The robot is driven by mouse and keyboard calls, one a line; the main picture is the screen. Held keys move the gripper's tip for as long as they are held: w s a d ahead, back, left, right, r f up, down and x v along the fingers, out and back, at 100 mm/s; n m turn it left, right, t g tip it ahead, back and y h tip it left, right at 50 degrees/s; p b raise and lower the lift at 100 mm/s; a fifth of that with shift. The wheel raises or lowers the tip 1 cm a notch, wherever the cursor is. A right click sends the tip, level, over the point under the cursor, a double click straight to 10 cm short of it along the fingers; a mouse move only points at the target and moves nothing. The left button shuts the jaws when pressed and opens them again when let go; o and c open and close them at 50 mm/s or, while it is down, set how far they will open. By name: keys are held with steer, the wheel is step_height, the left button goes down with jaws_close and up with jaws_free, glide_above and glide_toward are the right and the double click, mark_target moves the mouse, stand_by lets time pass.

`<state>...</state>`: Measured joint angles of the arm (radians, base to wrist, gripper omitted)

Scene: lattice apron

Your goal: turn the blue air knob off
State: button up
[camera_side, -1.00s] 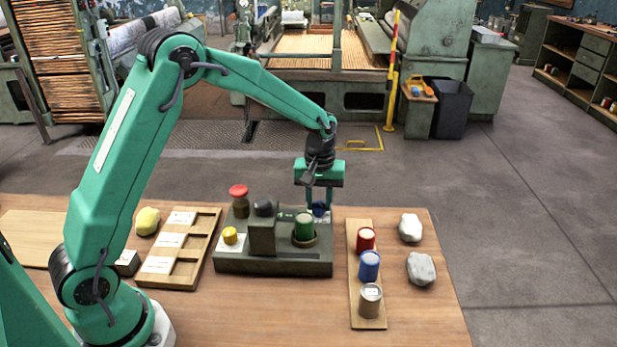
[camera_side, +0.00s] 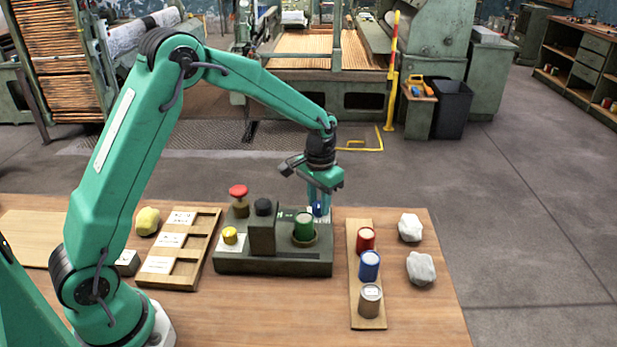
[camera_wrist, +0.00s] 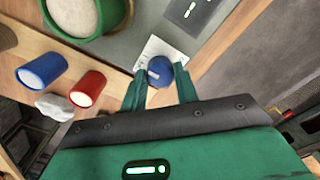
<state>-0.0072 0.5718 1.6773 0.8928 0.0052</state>
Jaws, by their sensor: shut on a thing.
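The blue air knob (camera_side: 317,208) stands at the back right of the dark green control box (camera_side: 235,266). My gripper (camera_side: 319,206) points down at it and is shut on it. In the wrist view the knob (camera_wrist: 160,71) sits between the two green fingertips (camera_wrist: 161,82), over a white label plate (camera_wrist: 152,48). The fingers hide part of the knob in the side view. I cannot read its off mark.
A board (camera_side: 367,325) with red, blue and grey cans stands to the right, beside two pale lumps (camera_side: 421,268). A wooden tray (camera_side: 187,250) lies left.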

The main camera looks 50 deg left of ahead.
mark_target(319, 204)
steer(key=shift+r, duration=0.1)
stand_by(0.3)
steer(key=o, duration=1)
steer(key=shift+r, duration=3.9)
